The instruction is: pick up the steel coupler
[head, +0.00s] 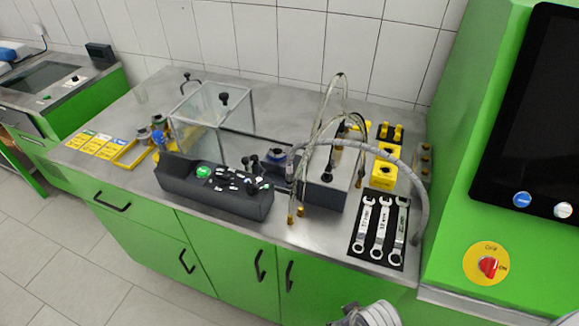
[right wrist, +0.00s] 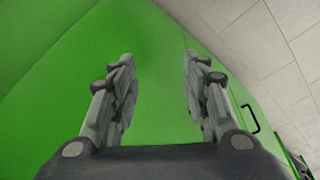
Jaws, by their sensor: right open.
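I cannot single out the steel coupler for certain; the small fittings are too small to tell apart in the head view. Small grey and blue parts (head: 157,135) stand at the left of the bench beside a yellow tray (head: 131,153). Yellow holders (head: 383,175) stand at the right, and a grey strip with small brass-coloured fittings (head: 425,160) is beside them. My right gripper (right wrist: 158,75) is open and empty in the right wrist view, facing a green cabinet front. My left gripper is not in view.
The grey worktop (head: 105,180) carries a black control box (head: 215,187), a clear enclosure (head: 205,110), looping hoses (head: 421,190) and several wrenches on a black mat (head: 362,248). A green cabinet with a screen (head: 525,115) and red switch (head: 488,267) rises at the right.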

